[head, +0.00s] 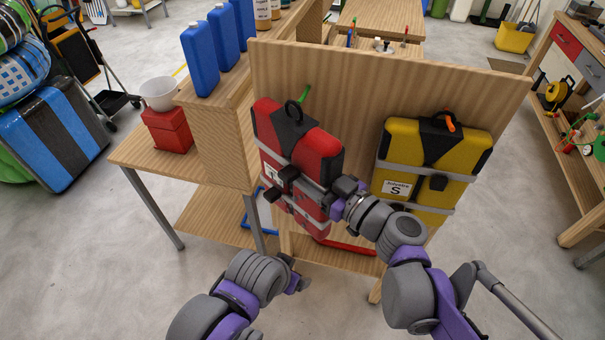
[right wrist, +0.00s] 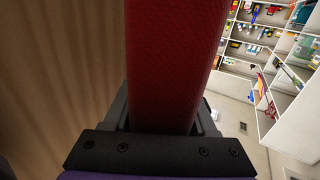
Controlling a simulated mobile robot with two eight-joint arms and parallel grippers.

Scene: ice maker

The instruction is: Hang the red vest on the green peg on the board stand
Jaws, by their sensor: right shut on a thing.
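The red vest (head: 307,147) is upright against the left part of the wooden board stand (head: 390,75). The green peg (head: 305,92) shows just above and right of the vest's black top loop (head: 293,111). They overlap in the head view; I cannot tell whether the loop is around the peg. My right gripper (head: 300,190) is shut on the red vest at its lower front, partly hidden by straps and buckle. In the right wrist view, the red padding (right wrist: 175,60) runs between the fingers. My left gripper (head: 294,275) is low in front, apart from the vest; its opening is unclear.
A yellow vest (head: 405,145) hangs on the orange peg (head: 449,122) to the right. A side table holds a red box (head: 168,130) with a white bowl (head: 159,92). Blue bottles (head: 200,60) stand on a shelf at left. Open floor lies at front left.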

